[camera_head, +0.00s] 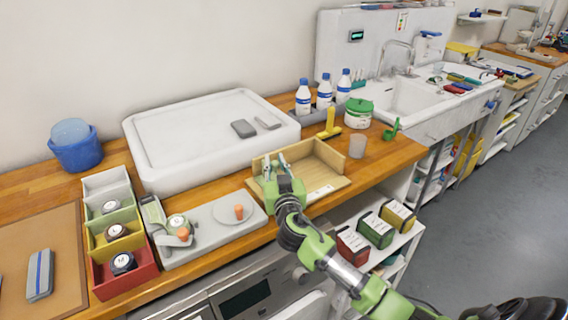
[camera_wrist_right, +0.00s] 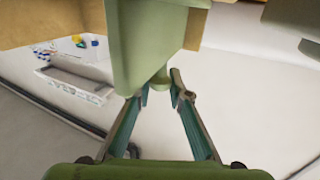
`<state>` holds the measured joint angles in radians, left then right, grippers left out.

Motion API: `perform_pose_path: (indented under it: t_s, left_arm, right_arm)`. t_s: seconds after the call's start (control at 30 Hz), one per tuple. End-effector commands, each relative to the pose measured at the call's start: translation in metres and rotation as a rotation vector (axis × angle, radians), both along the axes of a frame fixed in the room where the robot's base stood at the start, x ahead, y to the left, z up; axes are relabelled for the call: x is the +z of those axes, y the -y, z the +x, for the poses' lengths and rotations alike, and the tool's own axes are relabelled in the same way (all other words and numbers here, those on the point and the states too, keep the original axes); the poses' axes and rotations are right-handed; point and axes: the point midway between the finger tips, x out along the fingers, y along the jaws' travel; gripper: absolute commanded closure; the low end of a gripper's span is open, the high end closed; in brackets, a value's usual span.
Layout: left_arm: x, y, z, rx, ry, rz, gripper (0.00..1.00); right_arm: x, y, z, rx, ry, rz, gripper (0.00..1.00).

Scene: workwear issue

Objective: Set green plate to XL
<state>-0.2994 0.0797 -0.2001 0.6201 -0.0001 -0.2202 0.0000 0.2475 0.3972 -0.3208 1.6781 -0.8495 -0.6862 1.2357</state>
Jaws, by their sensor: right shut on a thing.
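My right gripper (camera_head: 275,163) reaches over the left part of the shallow wooden tray (camera_head: 326,188) in the head view. In the right wrist view its two teal fingers (camera_wrist_right: 160,92) close in on the small knob under a pale green piece (camera_wrist_right: 150,45). This green piece fills the upper middle of that view; in the head view the gripper hides it. I cannot tell whether it is the green plate, and no XL mark is readable. My left gripper is out of view.
Left of the tray are a round white plate (camera_head: 229,213) with an orange piece and colour bins with a yellow bin (camera_head: 132,240). A large white basin (camera_head: 205,130) stands behind. A yellow scraper (camera_head: 329,124) and a clear cup (camera_head: 357,146) stand right of it.

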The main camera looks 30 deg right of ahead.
Motion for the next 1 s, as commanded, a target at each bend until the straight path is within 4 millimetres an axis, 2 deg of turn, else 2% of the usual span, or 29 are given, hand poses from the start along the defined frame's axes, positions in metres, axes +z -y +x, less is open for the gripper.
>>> perform_pose_path:
  t_s: [0.23, 0.27, 0.3, 0.33, 0.73, 0.87, 1.0]
  left_arm:
    - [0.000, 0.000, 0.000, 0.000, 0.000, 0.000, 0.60]
    - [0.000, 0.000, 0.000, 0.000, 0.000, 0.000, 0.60]
    - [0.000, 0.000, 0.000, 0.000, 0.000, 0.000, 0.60]
    - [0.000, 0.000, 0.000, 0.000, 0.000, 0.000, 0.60]
    - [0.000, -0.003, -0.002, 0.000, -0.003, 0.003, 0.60]
    - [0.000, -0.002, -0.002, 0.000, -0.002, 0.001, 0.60]
    - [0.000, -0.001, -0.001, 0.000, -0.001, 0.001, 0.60]
  right_arm:
    - [0.000, 0.000, 0.000, -0.001, -0.002, 0.000, 1.00]
    - [0.000, 0.000, 0.000, -0.001, -0.002, 0.000, 0.80]
    - [0.000, 0.000, 0.000, -0.001, -0.002, 0.000, 0.69]
    - [0.000, 0.000, 0.000, -0.001, -0.002, 0.000, 0.67]
    - [-0.001, -0.001, -0.004, 0.000, -0.002, 0.002, 0.67]
    - [-0.002, -0.007, -0.020, 0.001, -0.003, 0.002, 0.67]
    - [-0.002, -0.016, -0.047, 0.001, -0.004, 0.005, 0.67]
